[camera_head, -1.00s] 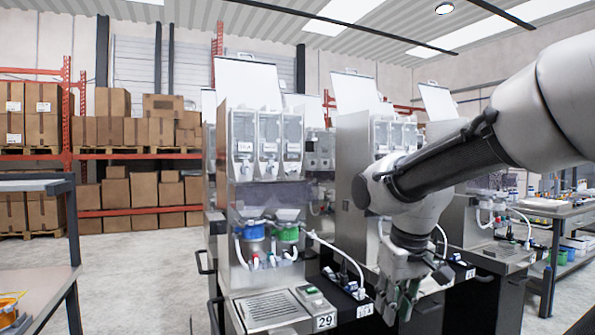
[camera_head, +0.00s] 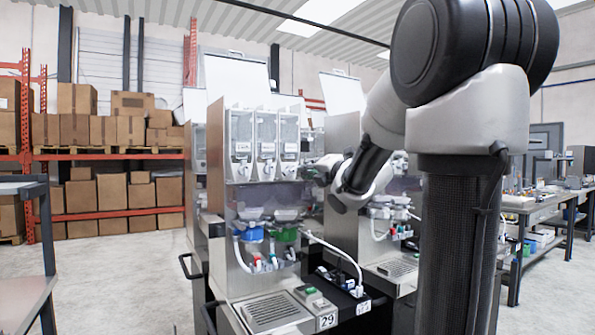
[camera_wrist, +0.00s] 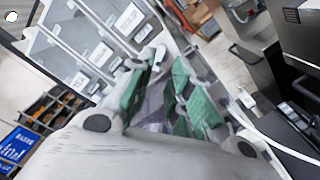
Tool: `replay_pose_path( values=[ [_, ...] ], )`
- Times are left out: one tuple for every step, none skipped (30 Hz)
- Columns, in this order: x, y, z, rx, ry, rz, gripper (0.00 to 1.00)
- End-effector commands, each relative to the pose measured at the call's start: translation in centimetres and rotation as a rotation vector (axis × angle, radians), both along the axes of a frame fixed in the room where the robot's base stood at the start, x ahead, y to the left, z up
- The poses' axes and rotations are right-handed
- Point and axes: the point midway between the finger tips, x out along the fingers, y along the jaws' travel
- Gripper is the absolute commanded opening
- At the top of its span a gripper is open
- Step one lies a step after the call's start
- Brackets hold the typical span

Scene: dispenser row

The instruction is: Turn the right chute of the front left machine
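The front left machine (camera_head: 222,270), labelled 29, has three clear hoppers side by side, each with a white chute at its lower end. The right chute (camera_head: 290,168) is the one nearest my arm. My gripper (camera_head: 318,172) is just right of it, at about the same height, small and partly hidden by my wrist. In the wrist view my gripper (camera_wrist: 164,92) has its green-padded fingers apart, with no object visible between them. Labelled white hopper fronts (camera_wrist: 90,50) fill the upper left of that view, tilted. Contact between gripper and chute cannot be made out.
Blue (camera_head: 250,234) and green (camera_head: 286,235) parts sit under grey bowls below the chutes. A white hose (camera_head: 335,249) arcs out to the right. A second machine (camera_head: 345,130) stands behind my arm. Open floor (camera_head: 120,270) lies to the left.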

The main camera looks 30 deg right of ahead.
Motion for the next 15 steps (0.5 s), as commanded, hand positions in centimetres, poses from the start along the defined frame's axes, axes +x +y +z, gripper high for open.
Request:
replay_pose_path(
  values=[
    [0.8,0.1,0.0,0.001,0.001,0.003,0.2],
    [1.2,0.1,0.0,0.002,0.0,0.002,0.2],
    [2.0,0.2,-0.1,0.002,0.002,0.002,0.2],
    [2.5,0.2,-0.1,0.002,0.002,0.001,0.2],
    [3.0,0.2,-0.1,0.003,0.002,0.001,0.2],
    [3.7,0.2,-0.1,0.004,0.002,0.001,0.2],
    [4.2,0.2,-0.1,0.003,0.002,0.001,0.2],
    [4.7,0.2,-0.1,0.003,0.002,0.001,0.2],
    [5.2,0.2,0.0,0.004,0.002,0.0,0.2],
    [5.6,0.2,0.0,0.004,0.002,0.0,0.2],
    [5.9,0.3,-0.1,0.004,0.002,0.0,0.2],
    [6.3,0.3,0.0,0.004,0.002,0.0,0.2],
    [6.5,0.3,0.0,0.004,0.002,-0.001,0.2],
    [6.7,0.3,0.0,0.004,0.002,-0.001,0.2],
    [6.8,0.2,0.0,0.005,0.002,-0.001,0.2]
  ],
)
